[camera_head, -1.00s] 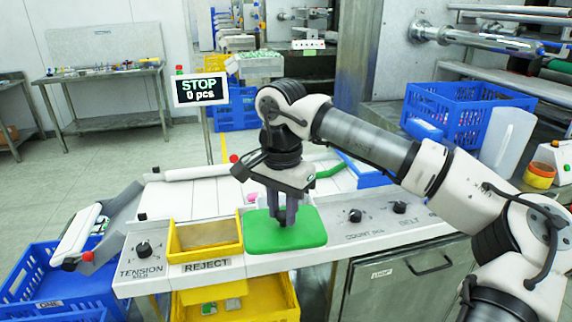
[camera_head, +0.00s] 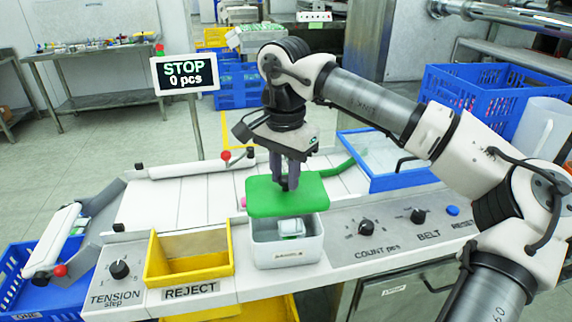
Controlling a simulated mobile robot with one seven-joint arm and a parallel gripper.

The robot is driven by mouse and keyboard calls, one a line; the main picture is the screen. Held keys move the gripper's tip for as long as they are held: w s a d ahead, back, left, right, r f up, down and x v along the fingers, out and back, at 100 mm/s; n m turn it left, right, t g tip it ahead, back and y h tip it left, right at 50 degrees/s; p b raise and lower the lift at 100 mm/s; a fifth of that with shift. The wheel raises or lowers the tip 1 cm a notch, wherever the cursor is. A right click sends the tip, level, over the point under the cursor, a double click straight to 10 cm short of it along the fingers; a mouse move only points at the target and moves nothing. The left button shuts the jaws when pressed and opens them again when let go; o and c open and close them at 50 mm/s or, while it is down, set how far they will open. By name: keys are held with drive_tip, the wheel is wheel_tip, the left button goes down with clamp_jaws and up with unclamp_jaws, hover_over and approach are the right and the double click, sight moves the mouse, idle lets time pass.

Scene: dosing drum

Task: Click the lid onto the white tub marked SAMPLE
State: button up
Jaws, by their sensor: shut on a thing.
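The white tub (camera_head: 287,254) stands on the console, its small front label too small to read for certain. Its top is open and a pale object with a green patch (camera_head: 291,228) shows inside. The green lid (camera_head: 287,206) is held above the tub and a little behind its front rim, apart from it and roughly level. My gripper (camera_head: 289,184) is shut on the lid from above, at its middle. The lid hides the tub's back part.
A yellow bin (camera_head: 190,262) marked REJECT stands just left of the tub. The COUNT knob (camera_head: 366,227), BELT knob (camera_head: 418,215) and blue RESET button (camera_head: 452,211) are to the right. A blue-rimmed tray (camera_head: 390,180) lies behind. A STOP 0 pcs display (camera_head: 185,76) stands at the back left.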

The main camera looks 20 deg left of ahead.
sight(284, 192)
drive_tip(key=shift+s+d+f+b, duration=0.1)
drive_tip(key=shift+s+f+b, duration=0.05)
drive_tip(key=shift+f+b, duration=2.25)
drive_tip(key=shift+f, duration=0.85)
drive_tip(key=shift+s, duration=0.1)
drive_tip(key=shift+f, duration=0.45)
drive_tip(key=o, duration=1.5)
drive_tip(key=shift+o, duration=0.2)
